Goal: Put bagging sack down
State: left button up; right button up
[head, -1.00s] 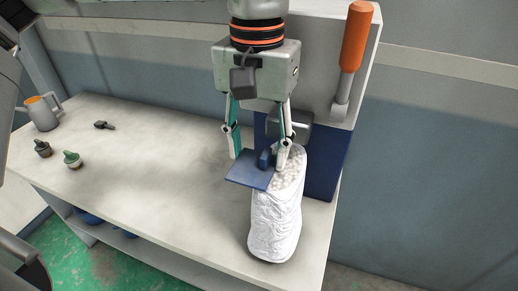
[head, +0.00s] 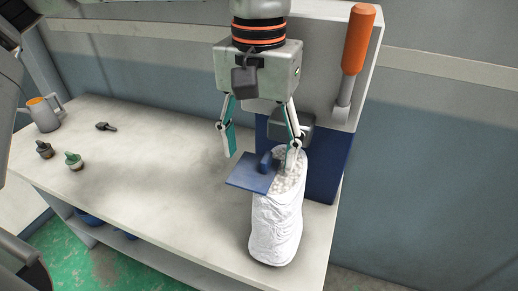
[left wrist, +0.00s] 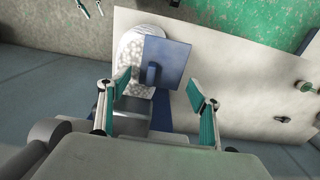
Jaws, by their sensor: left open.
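The white bagging sack (head: 275,225), full of pale pellets, stands upright near the front right edge of the workbench in the head view. Its open top also shows in the left wrist view (left wrist: 127,48). A blue square plate with an upright blue handle (head: 250,172) lies at the sack's mouth and partly covers it; it also shows in the left wrist view (left wrist: 172,60). My left gripper (head: 260,160) is open above the sack, its fingers spread on either side of the blue handle (head: 266,161). In the head view one fingertip overlaps the pellets; contact is unclear. My right gripper is not in view.
The workbench (head: 150,170) is clear across its middle. A grey jug (head: 45,117), a small dark tool (head: 105,126) and two small knobbed items (head: 73,160) stand at the left. A machine with an orange-handled lever (head: 358,40) stands behind the sack.

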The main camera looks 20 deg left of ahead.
pick_arm(q)
notch_tip(320, 180, up, 12)
jog(key=p, duration=0.2)
jog(key=shift+f, duration=0.15)
